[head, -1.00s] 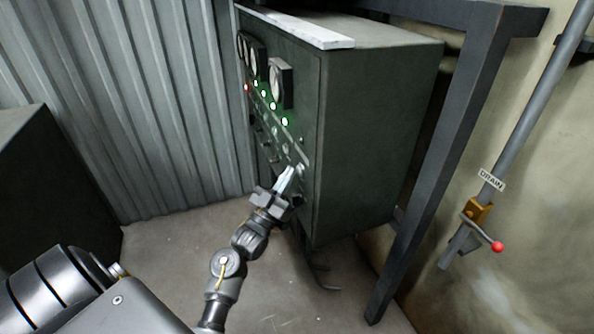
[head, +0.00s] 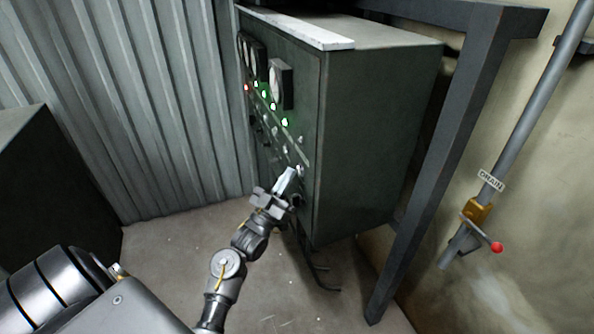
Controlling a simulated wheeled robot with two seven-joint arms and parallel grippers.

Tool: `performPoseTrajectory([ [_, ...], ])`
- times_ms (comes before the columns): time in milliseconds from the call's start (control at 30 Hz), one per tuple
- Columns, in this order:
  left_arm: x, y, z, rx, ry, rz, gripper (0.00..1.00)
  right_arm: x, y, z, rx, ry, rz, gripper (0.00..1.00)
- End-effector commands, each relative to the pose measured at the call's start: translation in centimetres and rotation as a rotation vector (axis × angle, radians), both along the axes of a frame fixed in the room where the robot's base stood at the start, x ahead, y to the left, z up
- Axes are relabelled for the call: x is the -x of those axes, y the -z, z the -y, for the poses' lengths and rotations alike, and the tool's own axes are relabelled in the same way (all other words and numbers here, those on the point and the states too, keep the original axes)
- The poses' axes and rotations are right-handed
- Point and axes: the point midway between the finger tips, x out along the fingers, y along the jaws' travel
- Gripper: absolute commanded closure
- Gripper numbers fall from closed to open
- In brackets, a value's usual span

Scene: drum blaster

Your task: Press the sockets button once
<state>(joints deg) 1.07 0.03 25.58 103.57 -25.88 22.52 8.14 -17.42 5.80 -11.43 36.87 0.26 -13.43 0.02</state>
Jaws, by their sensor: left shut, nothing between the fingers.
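A dark green control cabinet (head: 372,140) stands against the back wall, its front panel seen at a steep angle. The panel carries round gauges (head: 275,82), one red light (head: 247,88), several green lights (head: 274,107) and a lower row of knobs or buttons. My left gripper (head: 286,180) is shut and empty. Its tip is at the lower right of the panel, close to a small light-coloured button (head: 300,169). I cannot tell whether they touch. Labels are too small to read, so I cannot tell which is the sockets button. My right gripper is not in view.
A dark metal frame leg (head: 437,165) stands right of the cabinet. Further right is a pipe with a red-tipped drain valve handle (head: 497,247). Corrugated metal wall (head: 150,100) is at the left, with a dark box (head: 50,190) before it. Floor between is clear.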

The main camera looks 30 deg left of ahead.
Motion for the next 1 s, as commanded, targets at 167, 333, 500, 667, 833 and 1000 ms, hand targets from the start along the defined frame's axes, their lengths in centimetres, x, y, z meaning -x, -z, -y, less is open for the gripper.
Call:
performPoseTrajectory([
  [167, 0.8, -0.1, -0.5, -0.001, -0.001, -0.001, 1.0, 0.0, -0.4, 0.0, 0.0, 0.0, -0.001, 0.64],
  [333, 0.9, 0.0, -0.6, 0.001, -0.001, 0.0, 1.0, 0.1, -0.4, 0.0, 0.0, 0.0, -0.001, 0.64],
  [500, 0.9, 0.0, -0.7, 0.0, -0.001, 0.0, 1.0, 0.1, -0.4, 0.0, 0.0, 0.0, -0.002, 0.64],
  [667, 1.7, -0.1, -1.2, -0.001, -0.002, 0.0, 1.0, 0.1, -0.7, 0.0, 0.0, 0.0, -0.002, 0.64],
  [833, 3.1, -0.1, -2.2, -0.002, -0.001, -0.001, 1.0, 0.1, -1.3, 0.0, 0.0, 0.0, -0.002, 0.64],
  [1000, 4.4, -0.1, -3.0, 0.0, -0.001, -0.001, 1.0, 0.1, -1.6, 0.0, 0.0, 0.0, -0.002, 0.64],
])
